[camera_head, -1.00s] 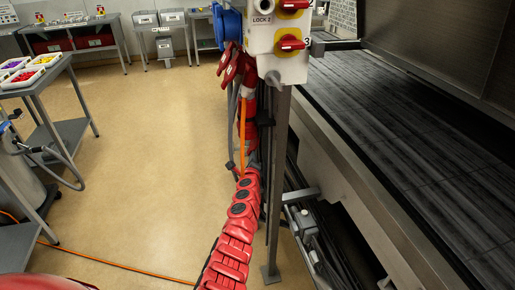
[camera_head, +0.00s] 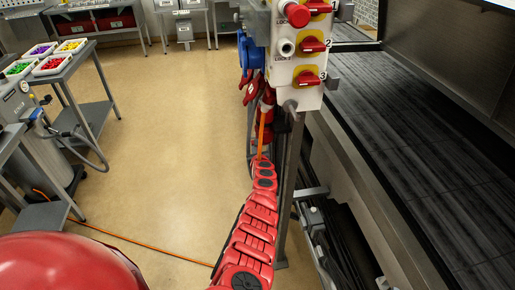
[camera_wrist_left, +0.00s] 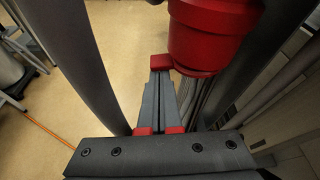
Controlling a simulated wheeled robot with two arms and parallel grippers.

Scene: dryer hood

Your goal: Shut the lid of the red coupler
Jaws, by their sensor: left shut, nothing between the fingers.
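The red coupler (camera_head: 267,97) hangs at the lower left of the grey switch box (camera_head: 298,97), with red flap-like parts (camera_head: 251,92) beside it. I cannot tell how far its lid stands open. In the left wrist view a large red cylindrical part of the coupler (camera_wrist_left: 212,38) fills the upper right. My left gripper (camera_wrist_left: 160,64) is shut and empty, its red tip just left of the coupler's lower rim; I cannot tell whether they touch. In the head view my red left arm reaches up below the coupler, and its fingers are hard to make out. My right gripper is not in view.
A blue coupler (camera_head: 249,56) sits above the red one. The box has red rotary switches (camera_head: 311,45). A grey post (camera_head: 290,190) stands under it, close to my arm. A conveyor (camera_head: 410,125) runs at right. Open floor (camera_head: 180,130) lies left.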

